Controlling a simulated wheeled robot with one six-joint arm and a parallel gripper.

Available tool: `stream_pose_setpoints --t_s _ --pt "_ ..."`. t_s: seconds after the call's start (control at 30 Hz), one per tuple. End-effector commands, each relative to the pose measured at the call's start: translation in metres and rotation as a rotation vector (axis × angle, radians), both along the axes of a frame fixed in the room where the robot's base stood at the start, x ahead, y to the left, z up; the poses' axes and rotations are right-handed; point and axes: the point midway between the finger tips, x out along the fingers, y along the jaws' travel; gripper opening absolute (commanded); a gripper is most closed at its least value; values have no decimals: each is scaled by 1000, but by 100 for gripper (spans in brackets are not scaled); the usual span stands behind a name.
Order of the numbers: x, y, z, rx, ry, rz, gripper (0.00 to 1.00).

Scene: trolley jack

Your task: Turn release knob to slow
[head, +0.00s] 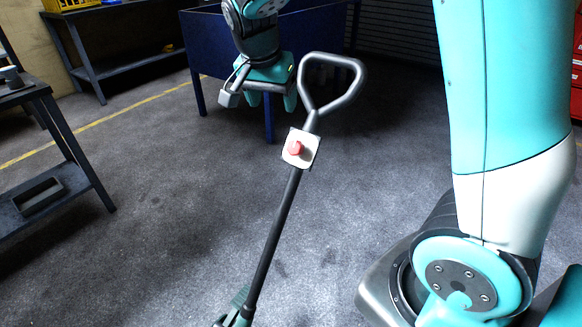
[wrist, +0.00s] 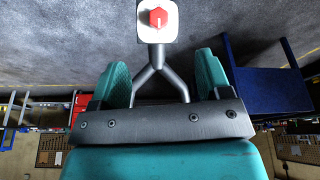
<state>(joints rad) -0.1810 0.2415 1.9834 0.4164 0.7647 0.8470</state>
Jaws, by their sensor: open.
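The red release knob (head: 295,148) sits on a white square plate (head: 308,140) near the top of the jack's dark handle (head: 277,235). The handle leans and ends above the plate in a grey loop grip (head: 354,84). My gripper (head: 270,102) is behind and to the left of the loop, pointing down. In the wrist view the red knob (wrist: 158,18) lies at the top middle, beyond and between the two teal fingers (wrist: 162,78), which are apart and empty. No finger touches the knob. Markings on the plate are too small to read.
A blue workbench (head: 305,40) stands behind my gripper. A dark metal table (head: 55,170) is at the left, with another bench (head: 120,45) at the back left. The grey floor around the handle is clear. My own arm fills the right side.

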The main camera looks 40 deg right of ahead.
Motion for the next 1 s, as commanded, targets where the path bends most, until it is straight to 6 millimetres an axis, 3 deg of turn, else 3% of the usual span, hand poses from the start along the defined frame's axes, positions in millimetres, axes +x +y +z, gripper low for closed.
stream_pose_setpoints --t_s 0.03,0.2,0.37,0.8,1.0 --pt "11 -11 -16 -25 -20 -99 71" --pt "22 -28 -26 -63 -57 -246 71" --pt "24 -38 -49 -63 -53 -245 71" --pt "37 -73 -141 -62 -52 -241 71" --pt "41 -83 -168 -60 -55 -239 71"
